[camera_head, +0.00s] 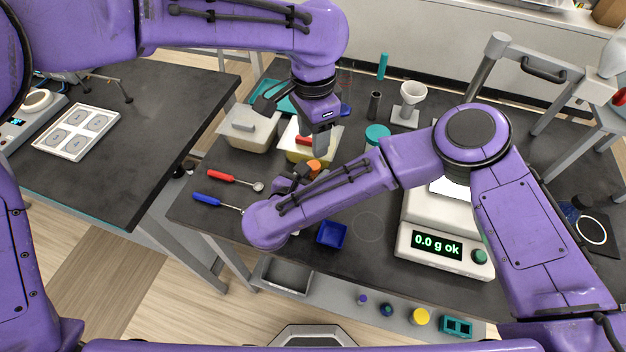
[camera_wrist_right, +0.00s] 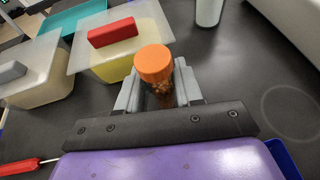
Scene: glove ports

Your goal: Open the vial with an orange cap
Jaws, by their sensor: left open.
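The vial with an orange cap (camera_head: 314,166) is upright in front of the container with the red handle. In the right wrist view its orange cap (camera_wrist_right: 155,63) is on, above a brownish vial body (camera_wrist_right: 162,95). My right gripper (camera_wrist_right: 158,92) is shut on the vial body below the cap, one finger on each side; in the head view its forearm partly hides it. My left gripper (camera_head: 320,145) is open and points down just above and slightly right of the cap, apart from it. It does not show in the right wrist view.
Lidded containers, one with a red handle (camera_head: 304,140), stand behind the vial. A red spoon (camera_head: 235,180) and a blue spoon (camera_head: 215,202) lie left. A blue tray (camera_head: 331,235) and a balance (camera_head: 445,245) reading 0.0 g lie right. Small caps, one yellow (camera_head: 420,316), sit on the front shelf.

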